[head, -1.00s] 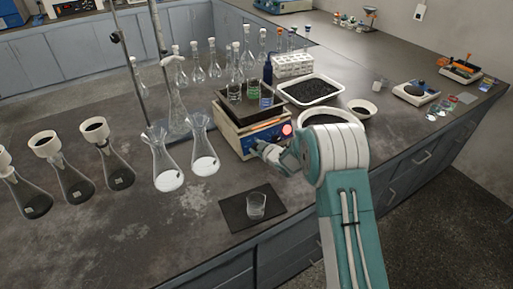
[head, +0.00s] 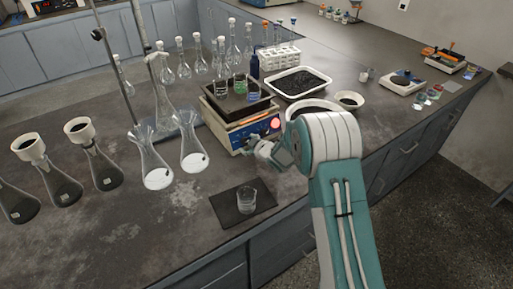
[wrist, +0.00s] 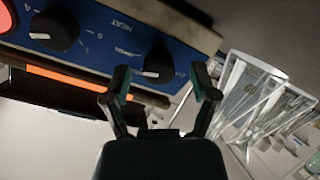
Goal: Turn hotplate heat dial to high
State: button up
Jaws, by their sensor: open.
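The hotplate (head: 226,136) has a blue front panel, a round red light (head: 275,124) and a tray of glassware on top. The wrist view shows the panel (wrist: 88,22) upside down, with a HEAT label and two black dials with white pointer marks. One dial (wrist: 55,28) is at the upper left. The other dial (wrist: 157,62) lies between my open fingertips. I cannot tell for certain which dial the HEAT label belongs to. My gripper (wrist: 162,78) is open around the lower dial, and I cannot tell whether it touches it. In the head view my gripper partly hides the panel.
A beaker (head: 246,200) stands on a dark mat (head: 225,207) in front of the hotplate. Two flasks (head: 157,172) stand to its left. A tray of black granules (head: 300,84) and bowls (head: 349,101) lie to the right.

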jog(key=v, duration=1)
jog(key=shift+d, duration=0.25)
jog(key=shift+s+f, duration=0.1)
jog(key=shift+s, duration=0.05)
jog(key=s+d+r+m+h, duration=0.4)
jog(key=s+d+r, duration=0.15)
jog(key=r, duration=0.25)
jog(key=s+d+r+m+h, duration=0.4)
jog(key=s+d+r, duration=0.15)
jog(key=r, duration=0.35)
jog(key=s+d+r+m+g, duration=0.1)
jog(key=s+m+g, duration=0.1)
jog(key=s, duration=1)
jog(key=s+d+r+m+g, duration=0.1)
jog(key=s+r+m+g, duration=0.1)
jog(key=s, duration=1.1)
jog(key=shift+d+m+g, duration=0.15)
jog(key=shift+m+g, duration=0.45)
jog(key=shift+m, duration=0.1)
